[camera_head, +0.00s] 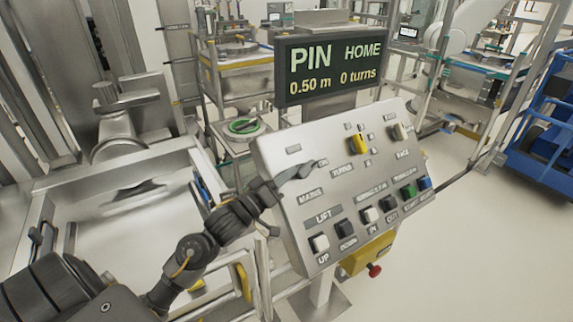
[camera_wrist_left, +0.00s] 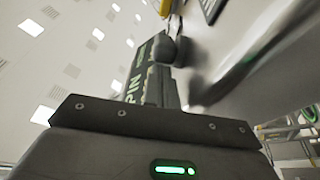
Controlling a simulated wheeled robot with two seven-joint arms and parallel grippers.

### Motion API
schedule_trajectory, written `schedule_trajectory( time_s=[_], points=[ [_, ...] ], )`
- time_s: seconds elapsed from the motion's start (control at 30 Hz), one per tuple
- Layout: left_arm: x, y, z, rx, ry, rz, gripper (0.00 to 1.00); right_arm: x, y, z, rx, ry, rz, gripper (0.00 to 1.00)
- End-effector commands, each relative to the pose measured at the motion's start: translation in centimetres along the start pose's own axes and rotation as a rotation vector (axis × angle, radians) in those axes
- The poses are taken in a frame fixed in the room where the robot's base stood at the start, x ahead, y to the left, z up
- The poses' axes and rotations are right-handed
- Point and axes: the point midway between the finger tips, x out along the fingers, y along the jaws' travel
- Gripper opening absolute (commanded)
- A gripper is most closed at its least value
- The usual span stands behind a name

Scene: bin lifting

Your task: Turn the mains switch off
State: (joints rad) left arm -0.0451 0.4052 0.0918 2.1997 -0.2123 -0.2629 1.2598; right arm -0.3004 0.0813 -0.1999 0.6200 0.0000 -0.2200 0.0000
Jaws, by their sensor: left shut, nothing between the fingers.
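The grey control panel (camera_head: 340,185) stands tilted in the middle of the head view. The word MAINS (camera_head: 311,195) is printed at its upper left, with ON at the upper right of that spot. My left gripper (camera_head: 296,172) is shut and empty, its tips at the panel face just above the MAINS label. The mains switch is hidden behind or beside the tips, so I cannot tell its position or whether they touch. In the left wrist view the panel face (camera_wrist_left: 235,35) is close, with a dark rounded piece I cannot name. My right gripper is not in view.
A yellow knob (camera_head: 358,145) sits right of the gripper tips. Several push buttons line the lower panel, including a green one (camera_head: 409,191). A display (camera_head: 330,70) reading PIN HOME stands behind. A yellow box with a red button (camera_head: 374,270) hangs below. A metal bin frame is at left.

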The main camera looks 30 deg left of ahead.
Motion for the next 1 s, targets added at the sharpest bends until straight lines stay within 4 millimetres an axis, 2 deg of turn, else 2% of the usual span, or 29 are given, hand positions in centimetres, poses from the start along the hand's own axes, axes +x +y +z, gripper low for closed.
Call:
schedule_trajectory(
  time_s=[1.0],
  points=[
    [-0.16, 0.0, 0.49, -0.002, 0.079, 0.001, 0.0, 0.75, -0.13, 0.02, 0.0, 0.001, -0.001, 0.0]
  ],
)
